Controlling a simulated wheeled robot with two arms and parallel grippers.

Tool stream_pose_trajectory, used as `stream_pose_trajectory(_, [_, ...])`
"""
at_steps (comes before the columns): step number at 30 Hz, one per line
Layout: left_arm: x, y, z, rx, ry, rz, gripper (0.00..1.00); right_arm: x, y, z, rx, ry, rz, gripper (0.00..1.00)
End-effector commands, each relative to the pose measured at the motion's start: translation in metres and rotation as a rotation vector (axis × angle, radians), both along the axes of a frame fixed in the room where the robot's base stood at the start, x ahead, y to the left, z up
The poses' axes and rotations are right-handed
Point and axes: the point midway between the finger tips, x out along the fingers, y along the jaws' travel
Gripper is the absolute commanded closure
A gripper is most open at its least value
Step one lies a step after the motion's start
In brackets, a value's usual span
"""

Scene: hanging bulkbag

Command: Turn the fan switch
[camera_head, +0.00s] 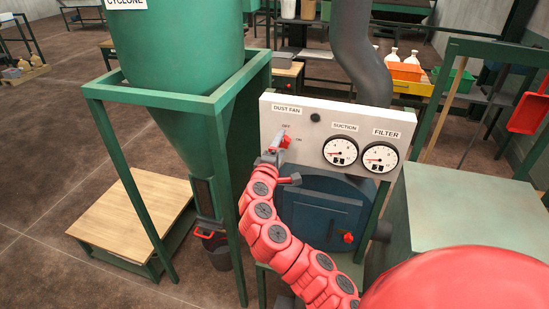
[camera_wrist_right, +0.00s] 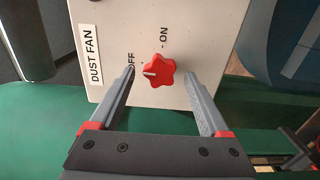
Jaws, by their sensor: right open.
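The fan switch is a red star-shaped knob (camera_head: 286,142) on the white panel (camera_head: 308,118), under the DUST FAN label. In the right wrist view the knob (camera_wrist_right: 160,71) has a white mark pointing left, towards OFF; ON is printed above it. My right gripper (camera_head: 274,151) is at the knob. In the wrist view its open fingers (camera_wrist_right: 161,75) stand on either side of the knob, with a gap visible on each side. I cannot tell how deep the fingers reach around it. My left gripper is not in view.
SUCTION (camera_head: 340,151) and FILTER (camera_head: 380,158) gauges sit right of the switch. A green cyclone (camera_head: 180,60) in a green frame (camera_head: 150,97) stands left. A blue door (camera_head: 320,210) is below the panel. A green box (camera_head: 460,205) stands at the right.

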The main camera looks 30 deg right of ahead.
Motion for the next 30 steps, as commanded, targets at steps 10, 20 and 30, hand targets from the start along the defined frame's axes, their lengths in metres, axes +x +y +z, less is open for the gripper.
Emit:
stream_pose_trajectory(10, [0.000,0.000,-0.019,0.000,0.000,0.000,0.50,-0.031,0.039,-0.003,-0.002,-0.003,0.007,0.20])
stream_pose_trajectory(20, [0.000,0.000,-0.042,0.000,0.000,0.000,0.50,-0.078,0.094,-0.004,-0.001,-0.002,0.007,0.20])
stream_pose_trajectory(30, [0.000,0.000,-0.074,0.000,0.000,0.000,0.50,-0.104,0.128,-0.004,0.000,-0.004,0.010,0.20])
